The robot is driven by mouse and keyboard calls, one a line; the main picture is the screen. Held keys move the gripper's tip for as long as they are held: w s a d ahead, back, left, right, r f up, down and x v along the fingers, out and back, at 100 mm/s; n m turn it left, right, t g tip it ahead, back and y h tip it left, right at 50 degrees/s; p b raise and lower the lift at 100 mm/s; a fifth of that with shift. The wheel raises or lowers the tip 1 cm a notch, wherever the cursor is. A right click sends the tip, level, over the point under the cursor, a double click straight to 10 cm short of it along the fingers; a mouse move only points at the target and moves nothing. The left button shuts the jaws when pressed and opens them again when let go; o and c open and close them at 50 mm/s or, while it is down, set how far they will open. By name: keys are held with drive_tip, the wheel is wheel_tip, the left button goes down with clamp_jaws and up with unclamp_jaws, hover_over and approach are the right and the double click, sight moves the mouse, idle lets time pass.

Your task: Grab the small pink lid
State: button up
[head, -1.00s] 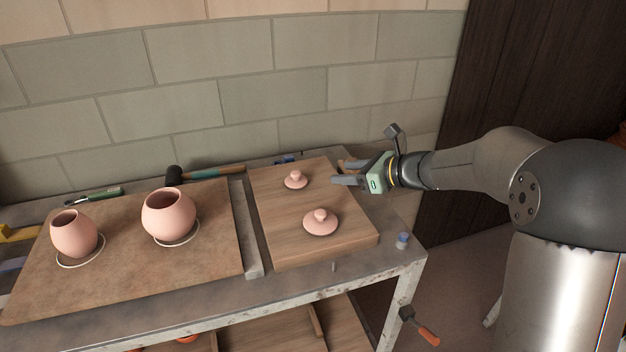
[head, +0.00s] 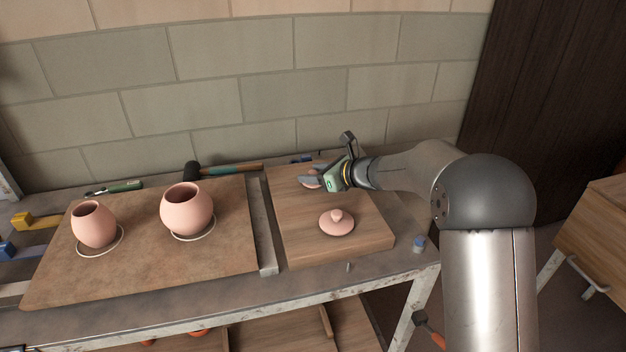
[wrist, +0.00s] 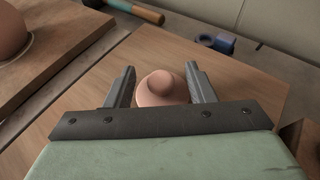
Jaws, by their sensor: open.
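The small pink lid (wrist: 160,88) lies on a wooden board (head: 355,243), and its round knob shows in the wrist view. In the head view the small lid (head: 309,182) is mostly hidden behind my gripper (head: 312,176). My gripper is open, with one finger on each side of the lid in the wrist view (wrist: 160,86). I cannot tell whether the fingers touch it. A larger pink lid (head: 337,223) with a knob lies nearer the front of the same board.
Two pink pots, a small one (head: 94,225) and a larger one (head: 187,209), stand on a brown board (head: 140,270) at left. A hammer (head: 225,169) lies behind, near the block wall. A blue-capped item (head: 419,243) stands right of the wooden board.

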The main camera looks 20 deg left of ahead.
drive_tip(key=shift+w+a+f, duration=0.15)
drive_tip(key=shift+a, duration=0.2)
drive_tip(key=shift+c, duration=0.3)
drive_tip(key=c, duration=1)
